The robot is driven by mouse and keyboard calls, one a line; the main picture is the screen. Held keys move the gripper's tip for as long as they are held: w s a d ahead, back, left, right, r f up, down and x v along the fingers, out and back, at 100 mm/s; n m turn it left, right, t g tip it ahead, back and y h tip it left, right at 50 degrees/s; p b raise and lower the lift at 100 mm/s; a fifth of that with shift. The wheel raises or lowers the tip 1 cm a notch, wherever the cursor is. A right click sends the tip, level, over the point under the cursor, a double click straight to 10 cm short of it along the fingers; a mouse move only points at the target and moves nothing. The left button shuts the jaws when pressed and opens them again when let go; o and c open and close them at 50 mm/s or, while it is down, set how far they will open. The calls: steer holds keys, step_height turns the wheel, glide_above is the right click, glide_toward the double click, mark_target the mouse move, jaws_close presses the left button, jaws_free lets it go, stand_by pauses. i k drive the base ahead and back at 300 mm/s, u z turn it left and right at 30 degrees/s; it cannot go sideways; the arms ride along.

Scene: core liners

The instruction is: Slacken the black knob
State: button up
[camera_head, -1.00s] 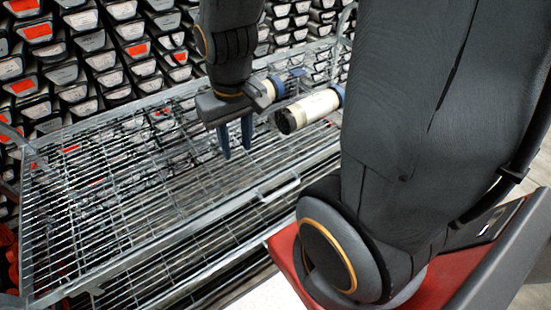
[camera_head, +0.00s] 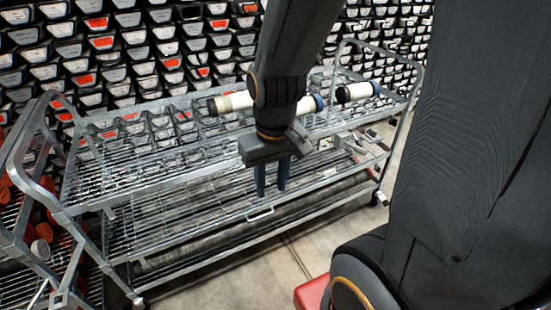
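A pale core liner lies on the top shelf of the wire cart, partly hidden behind my arm. A black end piece (camera_head: 213,106) is at its left end and a blue cap (camera_head: 318,103) at its right. A second pale liner (camera_head: 355,92) lies to the right, with a dark left end and a blue right end. I cannot tell which dark end is the black knob. My gripper (camera_head: 271,178) points down in front of the cart, its two dark blue fingers apart and empty. It appears apart from both liners.
The wire cart (camera_head: 130,190) has a raised metal frame at each end. Another metal rack (camera_head: 30,255) with red and white round pieces stands at left. Stacked trays fill the back. Bare floor (camera_head: 290,260) shows in front of the cart.

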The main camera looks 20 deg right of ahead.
mark_target(394, 122)
steer(key=z, duration=0.6)
steer(key=i, duration=1.3)
steer(key=z, duration=0.2)
steer(key=k, duration=0.5)
steer(key=z, duration=1.25)
steer(key=i, duration=0.8)
steer(key=u, duration=0.15)
